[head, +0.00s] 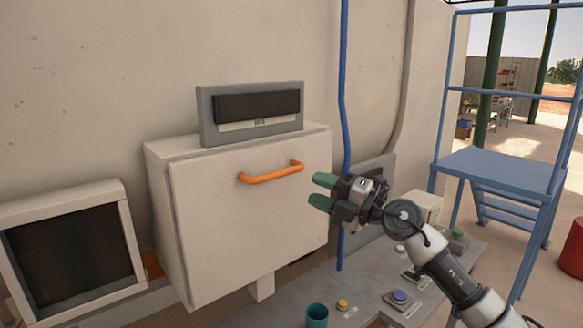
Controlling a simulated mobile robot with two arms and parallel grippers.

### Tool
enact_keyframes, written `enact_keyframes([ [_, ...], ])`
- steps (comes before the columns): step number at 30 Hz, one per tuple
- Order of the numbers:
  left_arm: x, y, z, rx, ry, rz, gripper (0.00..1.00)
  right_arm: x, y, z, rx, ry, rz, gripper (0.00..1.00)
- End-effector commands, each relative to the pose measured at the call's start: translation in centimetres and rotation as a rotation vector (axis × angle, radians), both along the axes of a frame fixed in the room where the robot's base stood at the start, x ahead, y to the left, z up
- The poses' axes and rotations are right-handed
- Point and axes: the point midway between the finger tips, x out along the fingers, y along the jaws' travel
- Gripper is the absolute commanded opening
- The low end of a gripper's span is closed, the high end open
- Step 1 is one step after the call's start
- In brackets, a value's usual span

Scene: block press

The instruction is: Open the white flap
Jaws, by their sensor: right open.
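The white flap (245,225) is the front of a white box on the wall and looks shut. An orange bar handle (271,174) runs across its upper right part. My right gripper (318,190) is open and empty, with its two green fingertips pointing left. In the picture it is to the right of the handle and a little lower, apart from it. My left gripper is not in view.
A monitor (70,255) is at the left. Below, a console holds a teal cup (316,315), a yellow button (342,304) and a blue button (399,296). A blue pipe (343,80) runs down the wall. Blue metal steps (500,168) stand right.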

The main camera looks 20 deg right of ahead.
Motion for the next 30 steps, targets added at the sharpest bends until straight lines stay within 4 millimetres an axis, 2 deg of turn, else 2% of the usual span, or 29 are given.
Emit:
enact_keyframes([
  [3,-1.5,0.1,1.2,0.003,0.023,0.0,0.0,1.4,1.4,0.8,0.005,0.0,0.003,0.42],
  [8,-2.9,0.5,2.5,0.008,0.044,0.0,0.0,3.7,3.5,1.3,0.007,0.002,0.002,0.42],
  [15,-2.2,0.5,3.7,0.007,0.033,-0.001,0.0,6.4,5.9,1.7,0.006,0.001,0.0,0.42],
  [21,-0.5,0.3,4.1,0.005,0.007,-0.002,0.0,7.2,6.6,1.7,0.003,0.001,0.0,0.42],
  [28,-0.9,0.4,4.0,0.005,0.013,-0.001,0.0,7.3,6.7,1.6,0.003,0.001,-0.001,0.42],
  [29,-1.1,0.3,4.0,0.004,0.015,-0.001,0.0,7.3,6.7,1.6,0.003,0.001,-0.001,0.4],
  [30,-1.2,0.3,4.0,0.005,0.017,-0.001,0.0,7.3,6.7,1.6,0.003,0.001,-0.001,0.34],
])
